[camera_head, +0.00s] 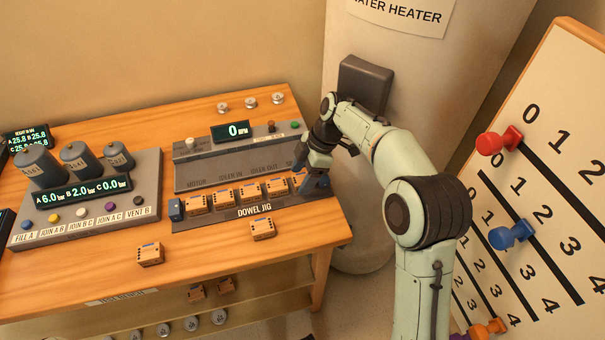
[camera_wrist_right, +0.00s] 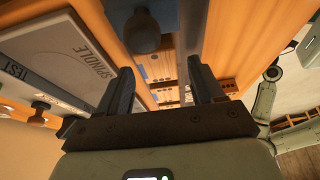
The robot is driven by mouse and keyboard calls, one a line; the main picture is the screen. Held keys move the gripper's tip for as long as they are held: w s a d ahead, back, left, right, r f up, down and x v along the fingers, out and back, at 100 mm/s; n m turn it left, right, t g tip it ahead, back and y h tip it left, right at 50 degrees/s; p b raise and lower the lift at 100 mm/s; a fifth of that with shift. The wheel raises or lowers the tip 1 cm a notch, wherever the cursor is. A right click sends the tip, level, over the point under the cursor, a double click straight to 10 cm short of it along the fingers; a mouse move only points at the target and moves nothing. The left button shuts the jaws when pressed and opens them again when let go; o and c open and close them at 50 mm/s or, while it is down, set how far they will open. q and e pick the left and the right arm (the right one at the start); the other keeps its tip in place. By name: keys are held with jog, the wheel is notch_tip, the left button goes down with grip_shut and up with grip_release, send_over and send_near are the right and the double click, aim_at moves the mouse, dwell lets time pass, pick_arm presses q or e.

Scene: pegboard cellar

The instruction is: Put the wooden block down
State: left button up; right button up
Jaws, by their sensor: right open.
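Wooden blocks with dark markings (camera_head: 223,198) stand in a row in the dowel jig (camera_head: 215,220). My right gripper (camera_head: 315,182) is at the right end of that row, beside a block (camera_head: 298,181) that it partly hides. In the right wrist view the gripper (camera_wrist_right: 163,88) has its two dark fingers apart, with wooden blocks (camera_wrist_right: 160,72) showing in the gap beyond them. I cannot tell whether a finger touches the end block. Two more wooden blocks lie loose on the bench, one in front of the jig (camera_head: 262,229) and one further left (camera_head: 150,254). My left gripper is not in view.
A grey machine with a display (camera_head: 232,131) stands behind the jig. A panel with three cylinders (camera_head: 78,160) is on the left. Blocks lie on the shelf below (camera_head: 197,293). A numbered slider board (camera_head: 560,120) stands right, a water heater (camera_head: 385,40) behind. The bench's front (camera_head: 200,250) has free room.

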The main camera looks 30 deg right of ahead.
jog(key=p+v, duration=0.2)
jog(key=v, duration=1)
jog(key=shift+a+f, duration=0.1)
